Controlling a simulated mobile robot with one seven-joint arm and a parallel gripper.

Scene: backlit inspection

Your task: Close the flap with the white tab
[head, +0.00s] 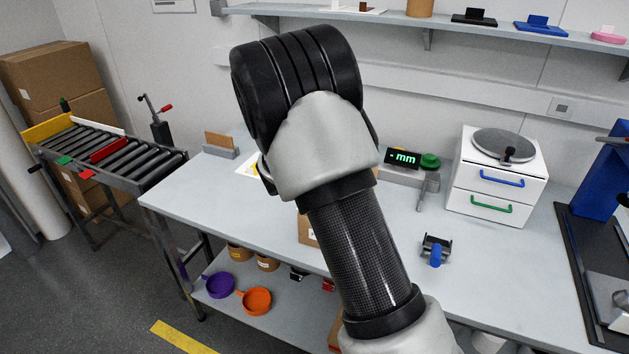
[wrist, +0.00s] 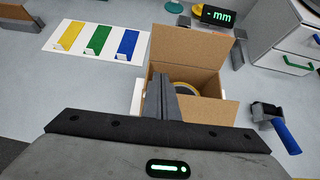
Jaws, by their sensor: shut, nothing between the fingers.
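An open cardboard box (wrist: 225,82) stands on the bench in the wrist view; a small part of the box (head: 307,231) shows beside my arm in the head view. Its far flap (wrist: 190,47) stands up, and a near flap (wrist: 208,112) is folded outward. A round yellow-rimmed item (wrist: 187,87) lies inside. A white patch (wrist: 137,95) shows at the box's left side; I cannot tell whether it is the white tab or something under the box. My gripper (wrist: 168,88) is shut and empty, in front of the box's left part, hiding some of it.
A card with yellow, green and blue strips (wrist: 70,48) lies left of the box. A blue-handled tool (wrist: 285,135) lies to the right.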

